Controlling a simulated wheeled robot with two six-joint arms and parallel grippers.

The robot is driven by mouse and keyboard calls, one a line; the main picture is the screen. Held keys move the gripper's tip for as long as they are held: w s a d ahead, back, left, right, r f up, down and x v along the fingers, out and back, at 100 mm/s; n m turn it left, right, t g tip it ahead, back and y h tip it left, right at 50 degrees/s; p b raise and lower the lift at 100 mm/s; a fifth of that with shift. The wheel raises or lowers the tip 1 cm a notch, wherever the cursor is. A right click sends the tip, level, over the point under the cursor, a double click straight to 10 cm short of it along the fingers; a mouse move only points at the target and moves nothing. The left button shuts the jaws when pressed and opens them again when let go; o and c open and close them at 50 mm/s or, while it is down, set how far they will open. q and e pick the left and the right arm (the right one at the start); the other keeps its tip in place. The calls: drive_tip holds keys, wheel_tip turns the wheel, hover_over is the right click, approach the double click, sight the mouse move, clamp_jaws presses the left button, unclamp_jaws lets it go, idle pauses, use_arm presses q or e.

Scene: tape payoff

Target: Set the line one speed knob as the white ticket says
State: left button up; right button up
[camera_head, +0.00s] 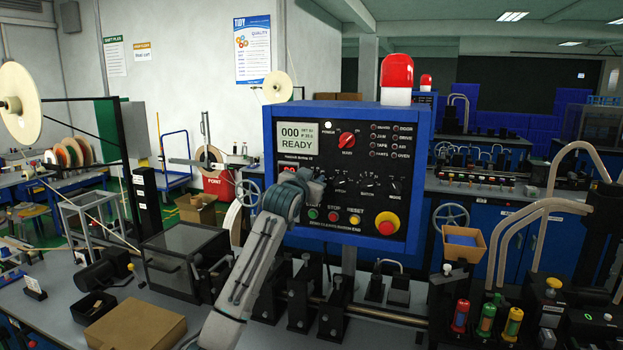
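The blue control box (267,120) stands in the middle with a black panel. Its display (297,140) reads 000 and READY, with small text beside it that is hard to read. A row of small black knobs (368,181) runs across the panel, with labels too small to read surely. My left gripper (316,186) is at the left end of this row, in front of the panel. It hides what is behind it, and I cannot tell whether it touches a knob or how its fingers stand. The line one speed knob and the white ticket cannot be made out surely. My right gripper is out of view.
A red knob (346,140) sits above the row. Green, red and yellow buttons (354,220) and a red emergency button (387,223) lie below it. A red lamp (397,72) tops the box. A cardboard box (135,322) and machine parts crowd the bench.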

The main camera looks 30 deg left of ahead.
use_arm(q)
clamp_jaws()
drive_tip(key=shift+a+n+b, duration=0.15)
drive_tip(key=shift+n+b, duration=0.45)
drive_tip(key=shift+n, duration=0.85)
drive_tip(key=shift+a+n+b, duration=0.15)
drive_tip(key=shift+n+b, duration=0.4)
drive_tip(key=shift+n, duration=0.9)
drive_tip(key=shift+o, duration=0.6)
unclamp_jaws()
drive_tip(key=shift+s, duration=0.1)
